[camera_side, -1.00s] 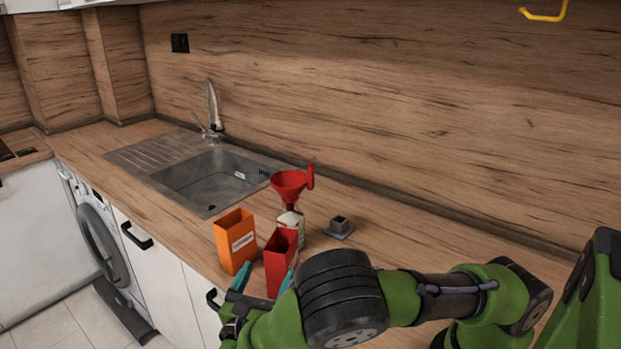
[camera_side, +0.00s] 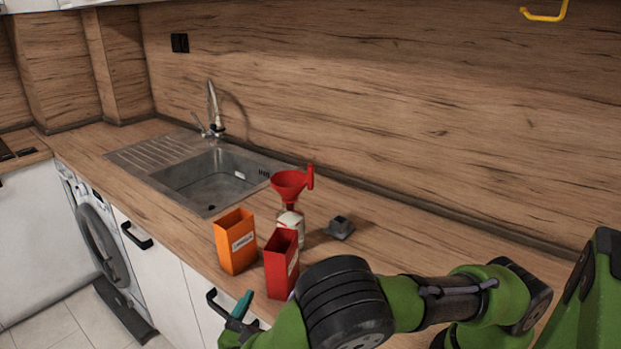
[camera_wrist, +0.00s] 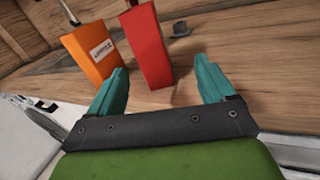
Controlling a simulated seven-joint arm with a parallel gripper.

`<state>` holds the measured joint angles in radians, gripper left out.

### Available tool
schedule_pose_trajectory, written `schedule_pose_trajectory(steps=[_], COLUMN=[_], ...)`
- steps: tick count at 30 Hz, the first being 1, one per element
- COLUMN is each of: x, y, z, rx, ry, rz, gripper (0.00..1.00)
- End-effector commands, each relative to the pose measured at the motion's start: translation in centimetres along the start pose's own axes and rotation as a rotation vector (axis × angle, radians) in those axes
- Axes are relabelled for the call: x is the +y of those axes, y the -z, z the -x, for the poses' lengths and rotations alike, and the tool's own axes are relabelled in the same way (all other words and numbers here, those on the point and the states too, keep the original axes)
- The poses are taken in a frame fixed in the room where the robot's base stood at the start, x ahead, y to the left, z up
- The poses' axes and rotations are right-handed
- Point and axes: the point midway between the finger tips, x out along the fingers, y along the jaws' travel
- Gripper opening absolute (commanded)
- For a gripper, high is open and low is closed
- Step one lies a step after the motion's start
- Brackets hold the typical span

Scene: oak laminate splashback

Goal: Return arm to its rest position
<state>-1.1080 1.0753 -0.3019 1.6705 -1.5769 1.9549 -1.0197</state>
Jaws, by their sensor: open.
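My gripper (camera_wrist: 161,88) shows in the wrist view with its two teal fingers spread apart and nothing between them. In the side view only one teal fingertip of it shows, low at the counter's front edge; my green arm hides the rest. A red open-topped box (camera_side: 282,264) stands upright on the counter just beyond my gripper, apart from the fingers. It also shows in the wrist view (camera_wrist: 149,48).
An orange labelled box (camera_side: 235,243) stands left of the red one. Behind them a red funnel (camera_side: 290,184) sits on a bottle (camera_side: 291,222), with a small grey holder (camera_side: 340,228) to the right. The sink (camera_side: 205,180) lies further left. The counter's right part is clear.

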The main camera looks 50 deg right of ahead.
Motion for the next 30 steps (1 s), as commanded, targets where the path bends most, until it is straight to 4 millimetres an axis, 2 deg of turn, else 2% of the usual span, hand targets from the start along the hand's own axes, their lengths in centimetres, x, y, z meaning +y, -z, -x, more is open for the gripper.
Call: schedule_pose_trajectory(steps=[6,14,23,30], x=[-3.9,-8.1,-9.9,-10.8], y=[-0.4,-3.1,-9.3,-15.3], z=[-2.1,-2.5,-1.9,-3.1], rx=[0.317,0.699,1.03,1.212], ry=[0.272,0.74,1.267,1.549], rz=[-0.2,-0.601,-1.19,-1.679], gripper=[0.83,0.83,0.83,0.83])
